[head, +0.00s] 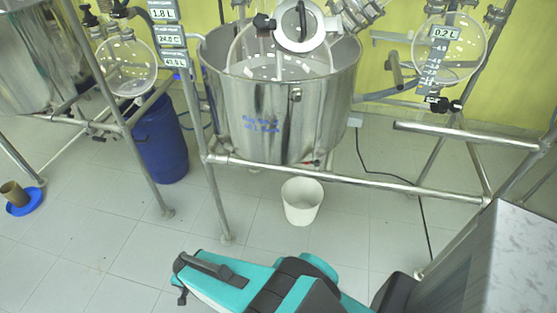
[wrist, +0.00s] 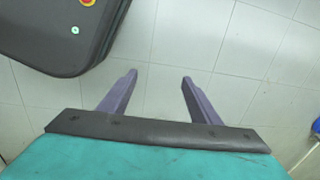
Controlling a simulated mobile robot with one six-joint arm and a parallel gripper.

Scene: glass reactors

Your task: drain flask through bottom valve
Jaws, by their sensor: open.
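A round glass flask (head: 450,48) hangs in the rack at the upper right of the head view; a black-handled valve (head: 445,105) sits just below it. Another round glass flask (head: 126,66) is in the left rack. I cannot tell whether either holds liquid or which one is meant. My gripper (wrist: 160,78) is open and empty in the wrist view, its two purple fingers apart above the tiled floor. In the head view my teal arm is low in front, well short of both flasks.
A steel vessel (head: 265,105) stands in a pipe frame (head: 375,184) between the flasks. A white bucket (head: 301,202) is on the floor beneath it. A blue barrel (head: 160,140) stands to the left. A black cable (head: 385,178) crosses the floor.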

